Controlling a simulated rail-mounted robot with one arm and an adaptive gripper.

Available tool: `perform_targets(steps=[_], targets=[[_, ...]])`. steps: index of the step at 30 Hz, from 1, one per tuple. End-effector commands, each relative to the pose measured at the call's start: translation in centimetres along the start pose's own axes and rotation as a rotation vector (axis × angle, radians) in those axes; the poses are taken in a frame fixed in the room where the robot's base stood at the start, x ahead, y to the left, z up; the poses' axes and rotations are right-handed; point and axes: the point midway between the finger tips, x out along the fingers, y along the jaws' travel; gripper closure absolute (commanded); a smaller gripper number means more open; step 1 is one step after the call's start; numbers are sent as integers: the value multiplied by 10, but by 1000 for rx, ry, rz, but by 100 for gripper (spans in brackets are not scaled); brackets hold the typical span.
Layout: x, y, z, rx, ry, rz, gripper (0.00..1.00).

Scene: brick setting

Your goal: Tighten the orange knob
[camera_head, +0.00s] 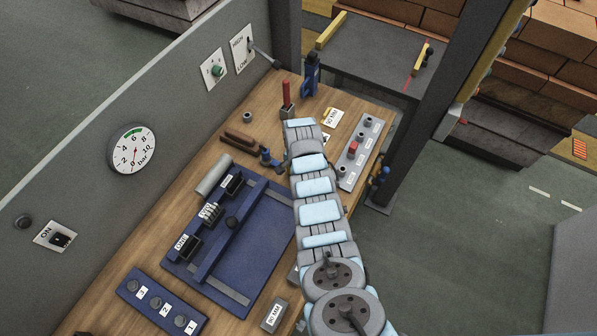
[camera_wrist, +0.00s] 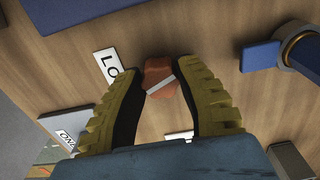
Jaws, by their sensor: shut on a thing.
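The orange knob (camera_wrist: 160,80) has a pale line across it and sits on the wooden bench in the wrist view. A white label reading "LO" (camera_wrist: 108,66) lies just left of it, the rest cut off by a finger. My gripper (camera_wrist: 156,74) is shut on the knob, with one yellow ribbed finger on each side and the fingertips around it. In the head view the knob and my gripper cannot be made out. My arm covers part of the bench there.
In the wrist view, a blue block (camera_wrist: 261,56) and a blue round part (camera_wrist: 304,52) stand to the right. In the head view, a blue fixture (camera_head: 262,262), a grey strip with several posts (camera_head: 349,183) and a red-handled tool (camera_head: 287,94) surround my arm.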

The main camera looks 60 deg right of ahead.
Motion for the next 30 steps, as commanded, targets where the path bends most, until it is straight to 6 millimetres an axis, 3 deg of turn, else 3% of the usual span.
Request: perform_targets(steps=[21,22,25,30], targets=[[1,-1,2,-2,-5,0,100],[1,-1,2,-2,-5,0,62],[1,-1,2,-2,-4,0,34],[0,0,1,-2,-2,0,34]])
